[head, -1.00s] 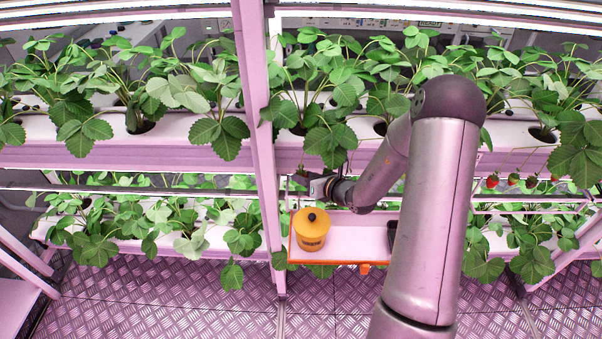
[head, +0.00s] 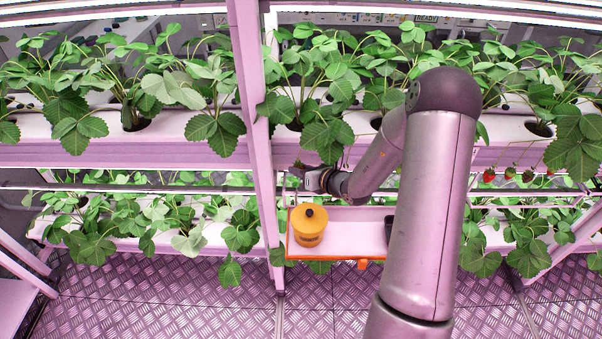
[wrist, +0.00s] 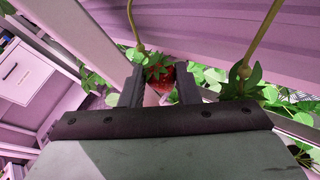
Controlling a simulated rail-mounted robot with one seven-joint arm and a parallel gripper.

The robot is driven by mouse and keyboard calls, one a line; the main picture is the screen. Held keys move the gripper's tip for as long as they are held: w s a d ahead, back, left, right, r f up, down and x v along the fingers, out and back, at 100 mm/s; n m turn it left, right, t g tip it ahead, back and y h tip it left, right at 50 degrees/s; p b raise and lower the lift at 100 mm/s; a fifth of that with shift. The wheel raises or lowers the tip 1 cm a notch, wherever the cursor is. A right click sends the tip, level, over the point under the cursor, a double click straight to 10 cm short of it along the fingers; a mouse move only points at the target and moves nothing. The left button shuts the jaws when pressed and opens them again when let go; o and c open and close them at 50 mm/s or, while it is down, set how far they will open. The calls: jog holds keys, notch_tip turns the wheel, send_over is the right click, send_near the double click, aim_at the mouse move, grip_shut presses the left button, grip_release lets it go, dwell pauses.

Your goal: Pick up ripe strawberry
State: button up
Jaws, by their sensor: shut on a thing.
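My gripper (wrist: 160,88) is shut on a red strawberry (wrist: 161,76) with green sepals, seen between its two dark fingers in the wrist view. A stem runs up from this berry towards the pink rack edge. Beside the right finger hangs another berry (wrist: 241,82), mostly hidden under its green sepals, on its own stem. In the head view my gripper (head: 306,179) is below the upper gutter, just right of the rack post, and the held berry cannot be made out there. Several small berries hang at the right under the upper gutter, one clearly red (head: 489,175).
An orange-yellow container (head: 308,226) with a dark knob stands on an orange-edged tray (head: 345,240) below my gripper. The pink rack post (head: 262,150) rises close to the left. Leafy plants fill both gutters. The metal floor (head: 130,300) is clear.

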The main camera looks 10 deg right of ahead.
jog(key=s+d+b, duration=0.2)
jog(key=s+d, duration=0.2)
jog(key=s, duration=0.3)
jog(key=s+d+b, duration=0.2)
jog(key=s+d, duration=0.3)
jog(key=s, duration=0.3)
jog(key=shift+s+d+r, duration=0.15)
jog(key=shift+s+d, duration=0.05)
jog(key=shift+s, duration=0.05)
jog(key=shift+s+a+b, duration=0.15)
jog(key=shift+s, duration=0.45)
jog(key=shift+s+a+b, duration=0.15)
jog(key=shift+s, duration=0.4)
jog(key=shift+s+r+p, duration=0.15)
jog(key=shift+r+p, duration=0.05)
jog(key=shift+p, duration=1)
jog(key=p, duration=0.2)
jog(key=shift+s+p, duration=0.3)
jog(key=shift+p, duration=0.1)
jog(key=p, duration=0.2)
jog(key=s+p, duration=0.1)
jog(key=p, duration=0.1)
jog(key=shift+s+a, duration=0.1)
jog(key=shift+a, duration=0.15)
jog(key=shift+s+f+p, duration=0.15)
jog(key=shift+s+p, duration=0.05)
jog(key=shift+p, duration=0.15)
